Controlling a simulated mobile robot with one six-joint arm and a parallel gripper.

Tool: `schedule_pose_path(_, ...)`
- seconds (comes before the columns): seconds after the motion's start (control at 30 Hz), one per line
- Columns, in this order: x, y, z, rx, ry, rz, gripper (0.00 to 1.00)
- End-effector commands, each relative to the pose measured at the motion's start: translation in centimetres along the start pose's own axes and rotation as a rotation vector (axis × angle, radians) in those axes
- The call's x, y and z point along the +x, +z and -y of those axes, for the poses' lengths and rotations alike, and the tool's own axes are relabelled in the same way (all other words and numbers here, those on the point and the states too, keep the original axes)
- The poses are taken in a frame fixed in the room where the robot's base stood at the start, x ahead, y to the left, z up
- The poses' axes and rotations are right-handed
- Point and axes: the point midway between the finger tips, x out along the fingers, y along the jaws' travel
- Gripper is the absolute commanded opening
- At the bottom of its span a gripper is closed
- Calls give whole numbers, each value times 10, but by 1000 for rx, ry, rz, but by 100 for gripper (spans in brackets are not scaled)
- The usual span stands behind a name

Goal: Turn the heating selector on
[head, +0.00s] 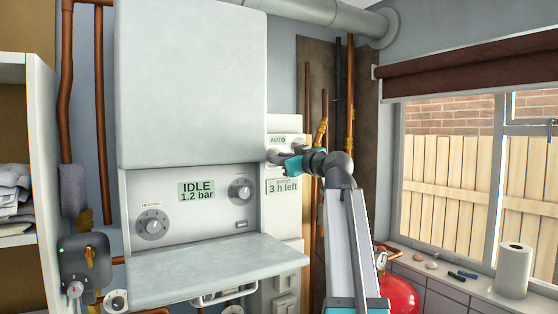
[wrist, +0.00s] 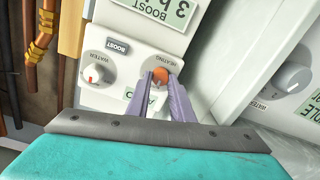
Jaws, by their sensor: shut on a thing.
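The heating selector (wrist: 160,76) is a small orange knob under an upside-down HEATING label, on a white control panel (wrist: 112,98) in the wrist view. My gripper (wrist: 161,82) has its two purple fingers on either side of this knob and is shut on it. An AUTO display (wrist: 143,101) is partly covered by the fingers. In the head view my gripper (head: 276,156) is at the panel right of the boiler and hides the knob. There the AUTO display (head: 278,140) is readable.
A WATER knob (wrist: 97,73) and BOOST button (wrist: 117,46) are beside the selector. The boiler (head: 190,85) with its own HEATING dial (head: 152,225) and IDLE 1.2 bar display (head: 197,191) stands left; its open flap (head: 205,270) juts out. Copper pipes (head: 350,90) run behind my arm.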

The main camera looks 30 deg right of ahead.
Motion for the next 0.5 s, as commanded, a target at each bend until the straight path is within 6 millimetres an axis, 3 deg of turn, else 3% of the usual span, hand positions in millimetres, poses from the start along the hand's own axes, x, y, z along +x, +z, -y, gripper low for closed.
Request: schedule_pose_path(0.5,1,4,-1,216,-2,-8,0)
